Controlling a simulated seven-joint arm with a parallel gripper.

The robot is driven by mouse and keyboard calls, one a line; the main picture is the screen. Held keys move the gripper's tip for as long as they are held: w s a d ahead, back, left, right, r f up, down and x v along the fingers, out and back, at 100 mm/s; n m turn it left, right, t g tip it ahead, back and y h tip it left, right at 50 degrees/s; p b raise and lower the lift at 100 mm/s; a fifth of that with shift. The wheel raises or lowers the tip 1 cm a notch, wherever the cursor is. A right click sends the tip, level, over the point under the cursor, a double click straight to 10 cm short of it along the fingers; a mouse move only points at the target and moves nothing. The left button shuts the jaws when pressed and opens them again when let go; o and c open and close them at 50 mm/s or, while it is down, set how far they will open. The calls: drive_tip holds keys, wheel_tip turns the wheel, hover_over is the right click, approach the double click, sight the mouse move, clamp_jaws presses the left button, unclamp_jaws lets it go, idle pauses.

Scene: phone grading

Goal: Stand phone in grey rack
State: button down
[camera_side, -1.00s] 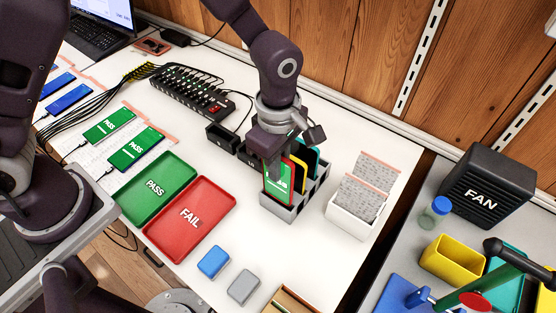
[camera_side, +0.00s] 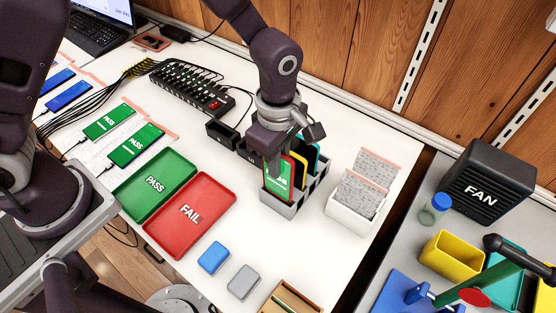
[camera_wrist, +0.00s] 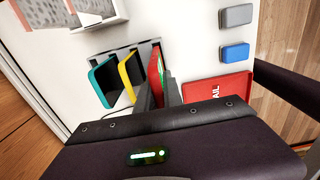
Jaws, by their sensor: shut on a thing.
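The phone (camera_side: 278,184) has a green screen with a white mark and a red edge. It stands upright in the front left slot of the grey rack (camera_side: 283,208), with its lower end down behind the rack's front wall. My gripper (camera_side: 276,162) is above the rack and shut on the phone's upper part. In the wrist view my gripper's fingers (camera_wrist: 160,95) are at the red-edged phone (camera_wrist: 156,64). The grey rack (camera_wrist: 118,50) also shows there, holding a yellow-edged phone (camera_wrist: 130,74) and a teal-edged phone (camera_wrist: 104,82). The phone's bottom edge is hidden.
A green PASS tray (camera_side: 157,184) and a red FAIL tray (camera_side: 192,216) lie left of the rack. A white box with grey sleeves (camera_side: 352,218) stands to its right. Small black bins (camera_side: 222,136) are just behind. Blue (camera_side: 213,258) and grey (camera_side: 243,282) blocks lie in front.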

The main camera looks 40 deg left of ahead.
drive_tip(key=shift+f, duration=0.15)
drive_tip(key=shift+f, duration=0.45)
drive_tip(key=shift+f, duration=0.15)
idle(0.4)
drive_tip(key=shift+f, duration=0.75)
drive_tip(key=shift+f, duration=0.1)
drive_tip(key=shift+f, duration=0.85)
drive_tip(key=c, duration=1.4)
unclamp_jaws()
